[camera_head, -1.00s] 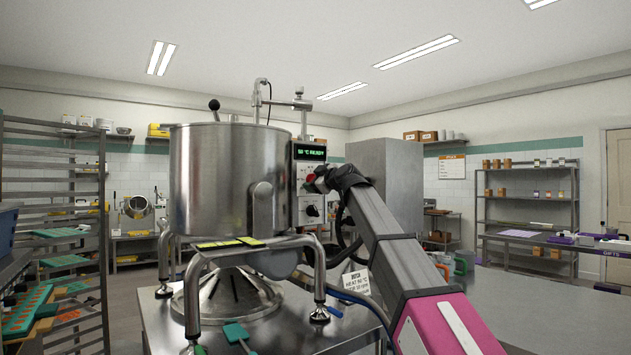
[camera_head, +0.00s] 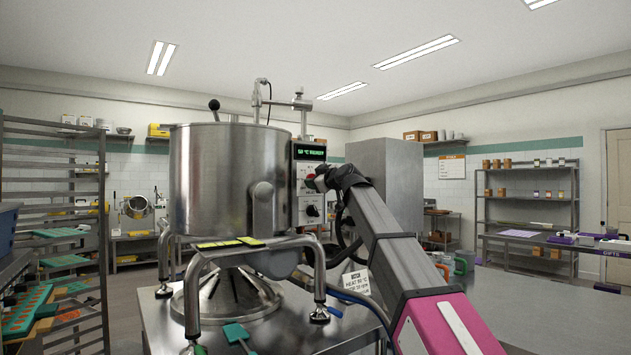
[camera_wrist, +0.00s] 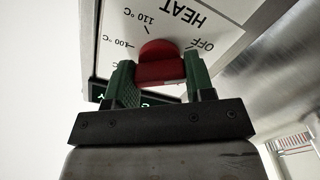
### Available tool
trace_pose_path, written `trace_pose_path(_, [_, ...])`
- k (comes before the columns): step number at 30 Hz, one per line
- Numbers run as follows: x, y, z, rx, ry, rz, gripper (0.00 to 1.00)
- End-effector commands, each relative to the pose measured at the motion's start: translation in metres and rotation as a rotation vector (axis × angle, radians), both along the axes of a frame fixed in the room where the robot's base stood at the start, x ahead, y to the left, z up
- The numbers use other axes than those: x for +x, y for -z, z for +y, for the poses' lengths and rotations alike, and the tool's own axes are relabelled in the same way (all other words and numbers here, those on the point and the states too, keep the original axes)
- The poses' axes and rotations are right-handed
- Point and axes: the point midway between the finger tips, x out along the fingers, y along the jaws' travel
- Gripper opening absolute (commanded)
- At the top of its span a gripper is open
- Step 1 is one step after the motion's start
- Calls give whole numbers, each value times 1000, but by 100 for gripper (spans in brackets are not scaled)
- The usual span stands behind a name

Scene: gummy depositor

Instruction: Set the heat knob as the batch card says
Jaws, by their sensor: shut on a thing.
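The red heat knob (camera_wrist: 160,66) is on the white HEAT panel (camera_wrist: 177,24), which appears upside down in the wrist view. OFF, 110 °C and 100 °C marks show around it. My gripper (camera_wrist: 160,78) is shut on the knob, with a green finger on each side. The knob's pointer is not clear. In the head view, a bit of red (camera_head: 310,177) shows beside my gripper (camera_head: 318,182) at the control box. The batch card (camera_head: 356,282) stands tilted on the table; its small print seems to read HEAT 90 °C. The green display (camera_head: 309,152) shows a °C reading, its digits unclear.
A large steel kettle (camera_head: 222,178) stands left of the control box. A black lower knob (camera_head: 312,210) sits below my gripper. Cables hang behind my arm. A tray rack (camera_head: 55,220) is at the left; bare table (camera_head: 520,315) lies to the right.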

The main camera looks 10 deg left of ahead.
Motion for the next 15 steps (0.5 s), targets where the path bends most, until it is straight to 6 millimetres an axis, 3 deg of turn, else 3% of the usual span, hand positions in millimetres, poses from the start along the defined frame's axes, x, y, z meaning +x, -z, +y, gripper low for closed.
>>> trace_pose_path(15, [0,0,-1,312,-1,366,25])
